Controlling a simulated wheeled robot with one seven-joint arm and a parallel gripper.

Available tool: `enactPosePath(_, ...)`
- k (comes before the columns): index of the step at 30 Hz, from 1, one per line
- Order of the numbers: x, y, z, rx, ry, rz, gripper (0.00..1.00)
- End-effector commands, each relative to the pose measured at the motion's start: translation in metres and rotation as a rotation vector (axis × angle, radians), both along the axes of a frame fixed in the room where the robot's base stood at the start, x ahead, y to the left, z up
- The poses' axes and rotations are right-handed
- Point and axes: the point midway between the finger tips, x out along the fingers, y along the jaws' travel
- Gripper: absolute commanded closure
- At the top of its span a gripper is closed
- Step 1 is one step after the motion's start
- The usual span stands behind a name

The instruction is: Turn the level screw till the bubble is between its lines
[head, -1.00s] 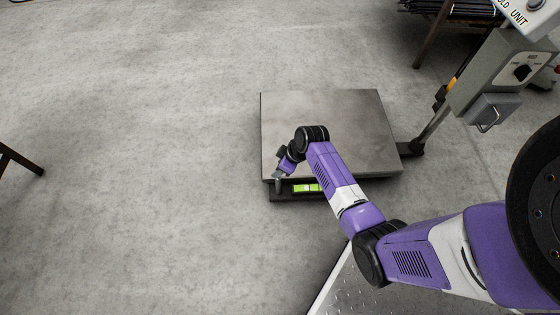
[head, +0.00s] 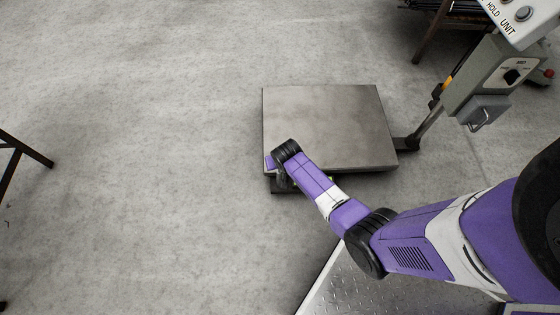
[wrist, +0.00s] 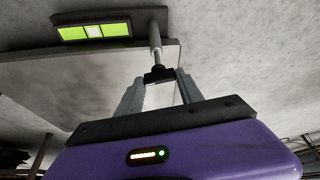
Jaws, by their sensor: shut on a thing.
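In the wrist view my gripper (wrist: 159,78) has its two grey fingers on either side of the dark knob at the end of the level screw (wrist: 155,38), and is shut on it. The screw's pale shaft runs up to the dark frame beside the level. The green level vial (wrist: 72,33) has two dark lines, and a pale bubble (wrist: 95,31) appears to sit between them. In the head view my arm covers most of the vial and the screw, and my gripper is at the near left corner of the scale platform (head: 330,120).
A post with a control box (head: 487,75) stands right of the platform. A dark-legged table (head: 30,150) is at the left edge, and a tread-plate surface (head: 345,285) lies near the bottom. The floor left of the platform is clear.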

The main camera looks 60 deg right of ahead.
Motion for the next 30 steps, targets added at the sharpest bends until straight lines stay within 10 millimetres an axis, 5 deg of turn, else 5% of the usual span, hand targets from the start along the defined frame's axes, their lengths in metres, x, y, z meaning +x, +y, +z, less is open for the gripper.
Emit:
enactPosePath(12,0.0026,0.0012,0.0006,0.001,-0.003,-0.179,0.97)
enactPosePath(28,0.0023,0.0010,0.0005,0.002,-0.003,-0.202,0.97)
enactPosePath(29,0.0023,0.0010,0.0005,0.002,-0.003,-0.202,0.53)
enactPosePath(30,0.0023,0.0010,0.0005,0.001,-0.003,-0.202,0.45)
